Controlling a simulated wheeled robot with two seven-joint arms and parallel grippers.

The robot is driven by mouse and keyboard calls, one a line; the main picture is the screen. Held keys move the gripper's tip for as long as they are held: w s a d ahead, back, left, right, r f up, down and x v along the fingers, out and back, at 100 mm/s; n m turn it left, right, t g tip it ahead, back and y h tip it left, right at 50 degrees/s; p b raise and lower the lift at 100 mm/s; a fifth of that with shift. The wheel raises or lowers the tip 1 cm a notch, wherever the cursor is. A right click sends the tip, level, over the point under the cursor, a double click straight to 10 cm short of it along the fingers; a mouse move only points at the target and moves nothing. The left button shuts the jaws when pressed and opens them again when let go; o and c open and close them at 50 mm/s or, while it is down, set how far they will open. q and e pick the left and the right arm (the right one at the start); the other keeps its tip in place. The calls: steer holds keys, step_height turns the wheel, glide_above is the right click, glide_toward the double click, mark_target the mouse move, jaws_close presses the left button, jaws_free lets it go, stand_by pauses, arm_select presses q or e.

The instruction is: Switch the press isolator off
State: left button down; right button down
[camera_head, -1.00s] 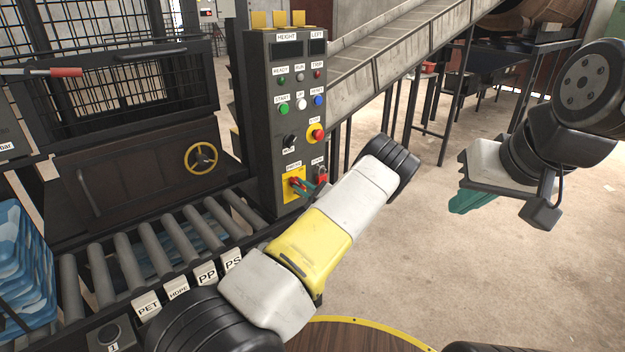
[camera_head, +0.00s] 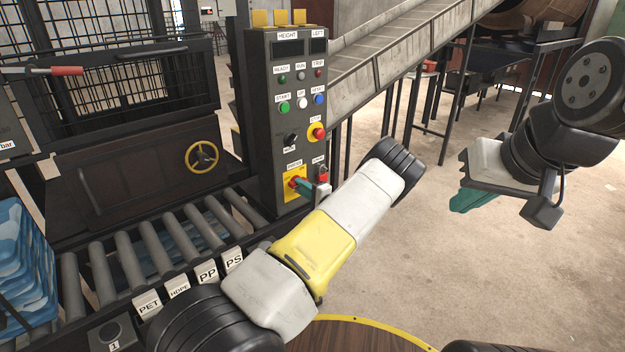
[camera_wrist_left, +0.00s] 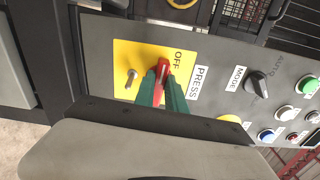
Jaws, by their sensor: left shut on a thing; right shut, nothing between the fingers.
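The press isolator is a red rotary handle on a yellow plate (camera_head: 289,189) low on the dark control panel (camera_head: 262,120). In the left wrist view the red handle (camera_wrist_left: 162,70) lies between the green fingertips of my left gripper (camera_wrist_left: 162,88), which is shut on it. The OFF label shows beside the handle, and the PRESS label (camera_wrist_left: 202,82) is to its right. My right gripper (camera_head: 470,200) is shut and empty, held in the air at the right.
Above the isolator are the mode knob (camera_head: 291,140), a red stop button (camera_head: 319,133) and start, up and reset buttons. A red padlock-like item (camera_head: 322,172) hangs just right of the isolator. A roller conveyor (camera_head: 150,240) lies left. Open floor is at the right.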

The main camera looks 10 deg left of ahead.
arm_select(q)
steer(key=shift+n, duration=0.5)
steer(key=c, duration=1.4)
jaws_free()
steer(key=v, duration=0.7)
steer(key=shift+s+d, duration=0.25)
steer(key=shift+d, duration=0.05)
